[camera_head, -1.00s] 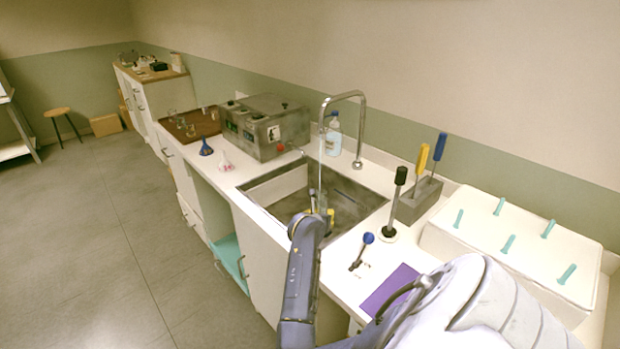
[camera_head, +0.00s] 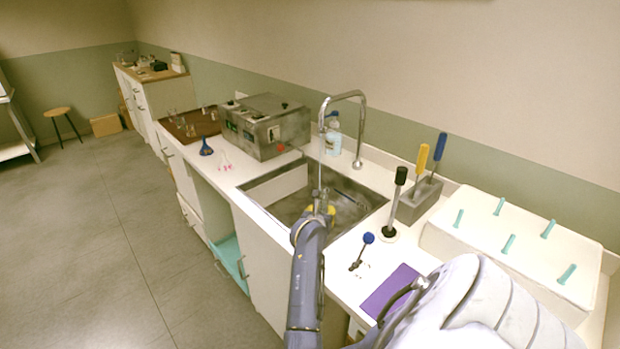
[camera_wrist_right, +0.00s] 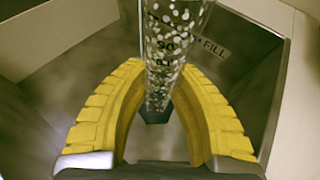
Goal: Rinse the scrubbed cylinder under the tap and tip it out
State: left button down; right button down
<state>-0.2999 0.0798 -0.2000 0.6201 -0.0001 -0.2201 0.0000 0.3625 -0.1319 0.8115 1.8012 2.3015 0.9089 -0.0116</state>
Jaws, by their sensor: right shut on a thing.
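My right gripper (camera_head: 321,209) is over the sink (camera_head: 275,186), below the tap (camera_head: 343,96). A thin vertical line, apparently water, runs down from the spout to the gripper. In the right wrist view the gripper's yellow fingers (camera_wrist_right: 160,112) are shut on the clear cylinder (camera_wrist_right: 172,50). The cylinder has printed marks, many pale spots or bubbles and a dark base (camera_wrist_right: 156,113). It looks roughly upright; its mouth is out of that view. In the head view it is small and hard to make out. My left gripper is not in view.
A grey heater box (camera_head: 265,126) stands left of the sink, with a blue flask (camera_head: 206,147) nearby. A wash bottle (camera_head: 334,140) is behind the tap. Right are a black-topped stand (camera_head: 396,200), a brush holder (camera_head: 418,203), a purple mat (camera_head: 391,291) and a pegged rack (camera_head: 515,240).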

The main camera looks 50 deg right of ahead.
jog(key=s+a+r, duration=0.2)
jog(key=s+r, duration=0.2)
jog(key=r, duration=0.1)
jog(key=shift+s, duration=0.3)
dwell(0.4)
dwell(0.5)
